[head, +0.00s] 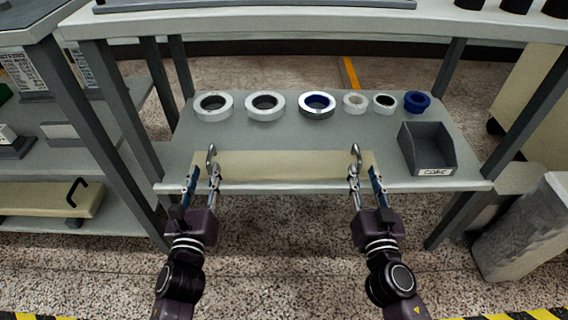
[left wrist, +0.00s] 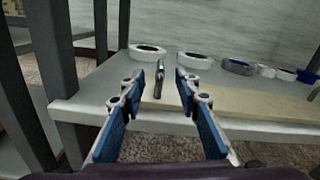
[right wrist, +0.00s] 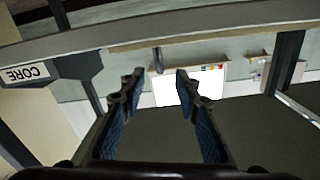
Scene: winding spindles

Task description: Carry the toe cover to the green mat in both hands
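The toe cover, a long beige panel (head: 285,167), lies along the front edge of the grey lower shelf. It has a metal handle at each end, the left one (head: 211,155) and the right one (head: 356,153). My left gripper (head: 203,172) is open at the left handle, which shows between and beyond its fingers in the left wrist view (left wrist: 159,80). My right gripper (head: 364,172) is open at the right handle, which shows beyond the finger gap in the right wrist view (right wrist: 158,60). Neither gripper visibly holds anything.
Several rings stand behind the panel, including a white one (head: 213,106) and a blue one (head: 417,102). A grey bin labelled CORE (head: 428,150) stands to the right. Table legs (head: 88,115) flank the shelf. A similar beige panel (head: 50,200) lies on the left rack.

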